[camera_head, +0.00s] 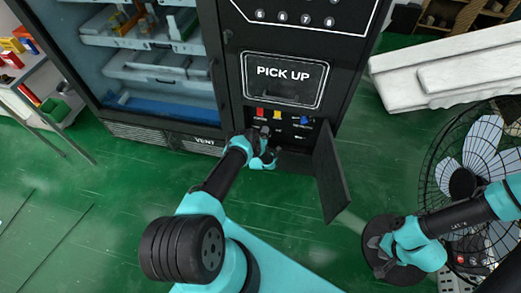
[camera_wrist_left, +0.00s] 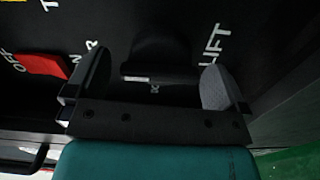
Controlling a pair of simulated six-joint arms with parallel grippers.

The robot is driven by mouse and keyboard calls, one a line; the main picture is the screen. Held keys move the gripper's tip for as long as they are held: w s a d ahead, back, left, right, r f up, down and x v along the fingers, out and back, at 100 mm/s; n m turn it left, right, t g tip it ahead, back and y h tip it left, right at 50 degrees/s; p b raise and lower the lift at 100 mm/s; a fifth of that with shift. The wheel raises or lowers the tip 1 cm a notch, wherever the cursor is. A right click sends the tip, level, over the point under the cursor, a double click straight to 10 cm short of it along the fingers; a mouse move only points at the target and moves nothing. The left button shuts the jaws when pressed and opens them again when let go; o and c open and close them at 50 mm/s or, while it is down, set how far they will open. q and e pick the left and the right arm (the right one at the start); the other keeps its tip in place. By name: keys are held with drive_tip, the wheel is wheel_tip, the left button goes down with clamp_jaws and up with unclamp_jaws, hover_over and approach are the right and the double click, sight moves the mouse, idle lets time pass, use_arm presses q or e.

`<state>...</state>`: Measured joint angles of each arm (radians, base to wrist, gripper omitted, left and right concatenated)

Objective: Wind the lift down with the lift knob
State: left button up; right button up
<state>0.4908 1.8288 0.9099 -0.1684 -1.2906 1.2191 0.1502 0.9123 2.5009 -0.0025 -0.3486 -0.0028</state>
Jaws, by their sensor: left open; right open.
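The lift knob (camera_wrist_left: 160,60) is a dark round knob with a pale bar on its near side; it shows in the left wrist view on a black panel, with the word LIFT to its right. My left gripper (camera_wrist_left: 152,85) is open, one finger on each side of the knob; I cannot tell whether they touch it. In the head view my left gripper (camera_head: 264,155) is at the low control panel (camera_head: 288,118) of the vending machine, and the arm hides part of it. My right gripper (camera_head: 376,243) is open and empty at the lower right, away from the panel.
A small black door (camera_head: 330,172) hangs open just right of the panel. A red switch (camera_wrist_left: 40,60) sits left of the knob. The pick-up hatch (camera_head: 285,82) is above. A fan (camera_head: 465,182) stands at right, near my right arm. Green floor is clear in front.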

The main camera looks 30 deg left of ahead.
use_arm(q)
drive_tip(key=v, duration=1.7)
drive_tip(key=shift+r, duration=0.1)
